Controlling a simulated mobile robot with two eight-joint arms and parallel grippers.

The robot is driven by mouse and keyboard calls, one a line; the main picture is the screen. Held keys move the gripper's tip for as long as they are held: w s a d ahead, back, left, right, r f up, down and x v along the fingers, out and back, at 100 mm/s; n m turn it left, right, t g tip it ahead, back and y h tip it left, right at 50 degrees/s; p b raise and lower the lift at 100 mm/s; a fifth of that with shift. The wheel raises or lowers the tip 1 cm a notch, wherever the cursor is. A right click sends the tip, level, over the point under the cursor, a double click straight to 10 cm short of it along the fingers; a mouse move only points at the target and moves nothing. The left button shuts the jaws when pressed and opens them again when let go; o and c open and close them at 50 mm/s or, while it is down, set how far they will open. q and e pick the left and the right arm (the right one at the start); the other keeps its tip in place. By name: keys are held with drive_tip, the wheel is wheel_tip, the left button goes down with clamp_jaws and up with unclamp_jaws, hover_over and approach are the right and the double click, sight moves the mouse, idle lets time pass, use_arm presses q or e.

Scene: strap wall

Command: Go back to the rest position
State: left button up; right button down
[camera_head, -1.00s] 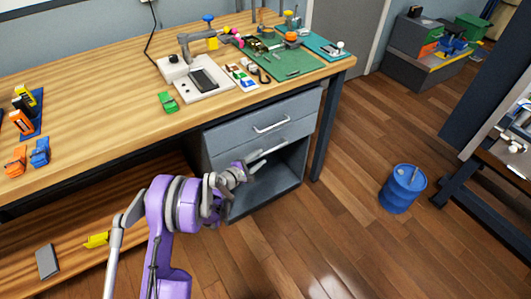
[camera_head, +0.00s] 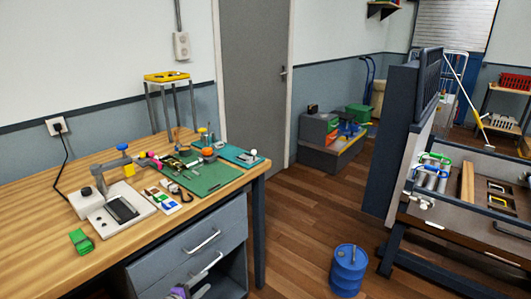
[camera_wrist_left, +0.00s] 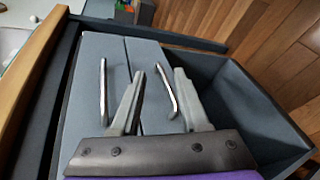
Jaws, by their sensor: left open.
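My left gripper (camera_head: 190,291) shows at the bottom edge of the head view, in front of the grey drawer cabinet (camera_head: 155,277). In the left wrist view its two fingers (camera_wrist_left: 159,75) are apart, with nothing held between them. The lower drawer handle (camera_wrist_left: 165,90) shows between the fingers in that view; I cannot tell how far off it is. The upper drawer handle (camera_wrist_left: 103,90) lies to the left there. Both drawers look shut. Most of my left arm is below the head view. My right gripper is not in view.
A blue drum (camera_head: 348,270) stands on the floor to the right, near a dark-framed table (camera_head: 470,240). Open wooden floor (camera_head: 305,215) lies between.

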use_arm(q)
drive_tip(key=s+d+r+m+g, duration=0.2)
drive_tip(key=s+d+r+m, duration=0.2)
drive_tip(key=s, duration=0.4)
drive_tip(key=s+d+r+m+g, duration=0.3)
drive_tip(key=s+d+m, duration=0.15)
drive_tip(key=s, duration=0.25)
drive_tip(key=s+a+m+g+y, duration=0.2)
drive_tip(key=s+m+y, duration=0.15)
drive_tip(key=s, duration=0.85)
drive_tip(key=s+a+m+g+y, duration=0.15)
drive_tip(key=s+m, duration=0.35)
drive_tip(key=s, duration=0.6)
wheel_tip(320, 180, up, 23)
drive_tip(key=w+t+p, duration=0.1)
drive_tip(key=p, duration=1.9)
drive_tip(key=shift+w+a+y, duration=0.2)
drive_tip(key=shift+a+y, duration=0.05)
drive_tip(key=shift+y, duration=0.05)
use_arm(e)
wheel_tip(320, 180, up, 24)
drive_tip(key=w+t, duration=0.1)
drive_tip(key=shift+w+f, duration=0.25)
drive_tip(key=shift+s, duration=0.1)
use_arm(q)
drive_tip(key=shift+s, duration=0.1)
